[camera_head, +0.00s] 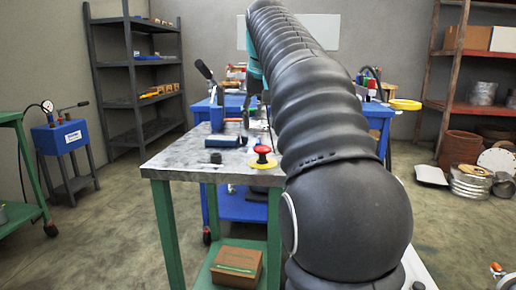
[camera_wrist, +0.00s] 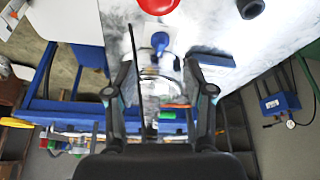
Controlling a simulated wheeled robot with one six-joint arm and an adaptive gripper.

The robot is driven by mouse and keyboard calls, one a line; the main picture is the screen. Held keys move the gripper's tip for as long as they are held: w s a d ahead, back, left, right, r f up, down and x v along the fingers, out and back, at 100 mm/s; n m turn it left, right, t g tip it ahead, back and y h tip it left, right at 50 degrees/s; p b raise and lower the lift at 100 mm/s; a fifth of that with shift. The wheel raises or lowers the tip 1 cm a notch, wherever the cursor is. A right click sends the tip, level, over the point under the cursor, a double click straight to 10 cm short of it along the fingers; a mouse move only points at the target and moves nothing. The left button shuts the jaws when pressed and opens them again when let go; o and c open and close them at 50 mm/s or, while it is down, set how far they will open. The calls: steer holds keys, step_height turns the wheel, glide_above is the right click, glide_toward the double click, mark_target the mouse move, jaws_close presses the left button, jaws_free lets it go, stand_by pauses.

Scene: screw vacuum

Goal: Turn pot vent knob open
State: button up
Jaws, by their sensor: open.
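My gripper (camera_wrist: 158,68) is open in the wrist view, its two dark fingers apart with no object clearly held between them. A small blue knob-like part (camera_wrist: 160,41) on a pale mount sits just beyond the fingertips, roughly in line with the gap. I cannot tell for sure that it is the pot vent knob. A clear, thin-rimmed shape shows faintly between the fingers; I cannot tell if it is the pot. In the head view my arm hides part of the bench and most of the gripper.
A red mushroom button (camera_head: 263,150) on a yellow base stands at the near edge of the grey bench top (camera_head: 185,156); it also shows in the wrist view (camera_wrist: 158,4). A blue table (camera_head: 203,107) stands behind.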

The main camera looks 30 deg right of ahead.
mark_target(258, 141)
steer(key=b+x, duration=0.2)
steer(key=x, duration=0.5)
jaws_close()
